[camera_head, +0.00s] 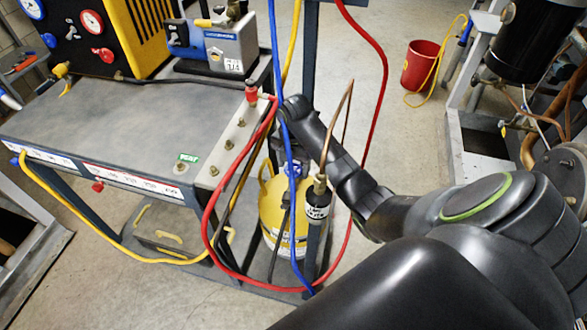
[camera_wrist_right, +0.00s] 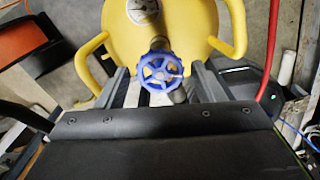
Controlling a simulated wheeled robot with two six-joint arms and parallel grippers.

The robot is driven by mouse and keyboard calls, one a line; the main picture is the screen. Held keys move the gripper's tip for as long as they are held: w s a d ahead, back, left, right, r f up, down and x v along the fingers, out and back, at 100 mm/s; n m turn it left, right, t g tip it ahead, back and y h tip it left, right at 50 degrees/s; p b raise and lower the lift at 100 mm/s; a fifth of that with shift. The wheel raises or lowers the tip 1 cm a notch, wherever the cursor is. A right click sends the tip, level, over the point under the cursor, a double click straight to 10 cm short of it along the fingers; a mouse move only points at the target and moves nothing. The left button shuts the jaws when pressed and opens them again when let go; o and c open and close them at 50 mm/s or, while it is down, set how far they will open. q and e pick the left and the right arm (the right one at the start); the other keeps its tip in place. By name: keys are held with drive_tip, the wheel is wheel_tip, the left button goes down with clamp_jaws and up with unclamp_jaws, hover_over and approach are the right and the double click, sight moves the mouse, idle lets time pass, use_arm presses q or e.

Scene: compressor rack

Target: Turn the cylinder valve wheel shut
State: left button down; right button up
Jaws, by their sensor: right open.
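The yellow cylinder (camera_head: 278,215) stands on the lower shelf of the cart, partly hidden by hoses and a post. Its blue valve wheel (camera_wrist_right: 160,72) shows clearly in the right wrist view, on top of the cylinder's stem. My right gripper (camera_wrist_right: 161,80) is open, with one finger on each side of the wheel. I cannot tell whether either finger touches the rim. In the head view my right arm reaches in from the right above the cylinder, and its fingers are not clearly visible. My left gripper is not in view.
Red, blue and yellow hoses hang around the cylinder; the red hose (camera_head: 384,95) loops near my arm. A cart top (camera_head: 110,130) lies at the left. A copper tube with a black fitting (camera_head: 318,200) stands beside the cylinder. A red bucket (camera_head: 421,66) stands on open floor behind.

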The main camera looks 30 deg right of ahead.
drive_tip(key=shift+f+b, duration=0.1)
drive_tip(key=shift+b, duration=0.2)
drive_tip(key=shift+n, duration=0.4)
drive_tip(key=n+p, duration=0.2)
drive_tip(key=n, duration=0.1)
drive_tip(key=shift+r, duration=0.2)
drive_tip(key=n+p, duration=0.2)
drive_tip(key=n, duration=0.1)
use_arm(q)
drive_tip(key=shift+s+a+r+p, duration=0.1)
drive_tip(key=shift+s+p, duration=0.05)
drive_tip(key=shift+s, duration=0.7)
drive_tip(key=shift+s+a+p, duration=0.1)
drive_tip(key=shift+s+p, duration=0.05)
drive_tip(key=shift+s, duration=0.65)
use_arm(e)
drive_tip(key=shift+f+n, duration=0.1)
drive_tip(key=shift+n, duration=1.1)
drive_tip(key=shift+c, duration=0.3)
drive_tip(key=c, duration=0.7)
